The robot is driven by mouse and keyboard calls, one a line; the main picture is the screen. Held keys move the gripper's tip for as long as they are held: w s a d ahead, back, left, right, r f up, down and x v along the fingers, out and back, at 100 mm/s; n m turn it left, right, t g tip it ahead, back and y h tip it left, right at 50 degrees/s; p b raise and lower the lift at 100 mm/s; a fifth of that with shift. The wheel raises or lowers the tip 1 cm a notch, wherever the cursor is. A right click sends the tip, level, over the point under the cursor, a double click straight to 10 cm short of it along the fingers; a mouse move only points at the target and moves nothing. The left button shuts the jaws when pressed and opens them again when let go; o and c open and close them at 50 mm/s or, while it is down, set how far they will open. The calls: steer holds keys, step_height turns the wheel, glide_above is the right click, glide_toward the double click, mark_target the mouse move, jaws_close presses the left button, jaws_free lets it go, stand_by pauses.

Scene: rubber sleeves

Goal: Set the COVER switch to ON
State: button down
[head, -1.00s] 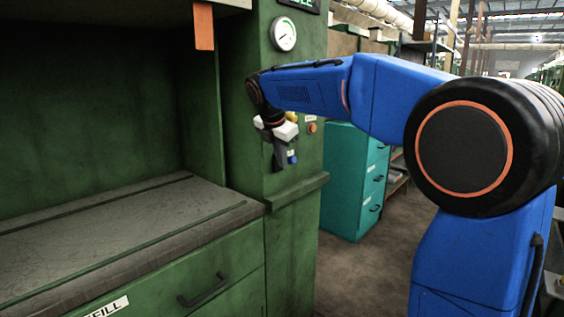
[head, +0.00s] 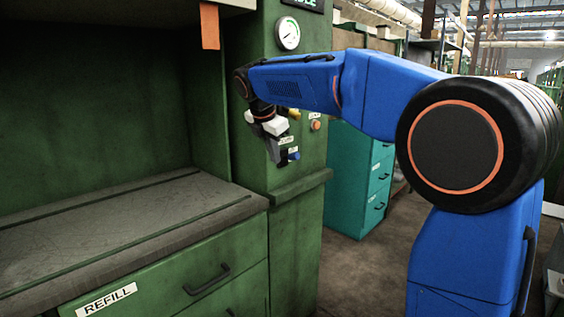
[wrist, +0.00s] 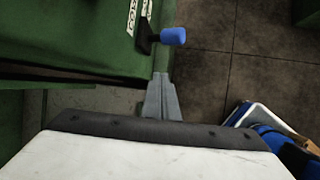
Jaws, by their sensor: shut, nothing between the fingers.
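A blue-tipped switch lever (head: 294,156) sits low on the green machine column (head: 297,175); I take it for the COVER switch, but its labels are too small or cut off to read. In the wrist view the blue lever tip (wrist: 173,36) sticks out to the right from a black base, beside white labels (wrist: 131,18). My gripper (head: 281,163) is in front of the column, just left of the lever in the head view. In the wrist view its grey fingers (wrist: 161,78) are together and empty, below the blue tip with a visible gap. The gripper partly hides the panel.
Above the lever are an orange button (head: 315,125), a yellow knob (head: 295,113) and a round gauge (head: 287,34). A ledge (head: 300,187) juts out below. A worktop (head: 110,225) is at left, a teal cabinet (head: 350,185) behind right. Floor between is clear.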

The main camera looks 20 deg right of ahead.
steer(key=shift+w+a+r, duration=0.1)
steer(key=shift+a+r, duration=0.4)
steer(key=shift+r, duration=0.25)
steer(key=shift+s+a+r, duration=0.1)
steer(key=shift+a+r, duration=0.45)
steer(key=shift+r, duration=0.25)
steer(key=shift+w+a+r, duration=0.1)
steer(key=shift+a+r, duration=0.4)
steer(key=shift+r, duration=0.25)
steer(key=s+d+f+m+y, duration=0.1)
steer(key=s+d+f+m, duration=0.2)
steer(key=s, duration=0.4)
steer(key=s+d+f+m, duration=0.2)
steer(key=s+d+m, duration=0.15)
steer(key=s, duration=0.25)
steer(key=s+d+f+m+y, duration=0.1)
steer(key=s+d+f+m, duration=0.25)
steer(key=s, duration=0.35)
steer(key=s+d+f+m+y, duration=0.1)
steer(key=s+d+f+m, duration=0.1)
steer(key=s+f+m, duration=1.1)
steer(key=s+f, duration=0.6)
steer(key=s, duration=0.3)
steer(key=shift+m, duration=0.3)
steer(key=shift+d, duration=0.1)
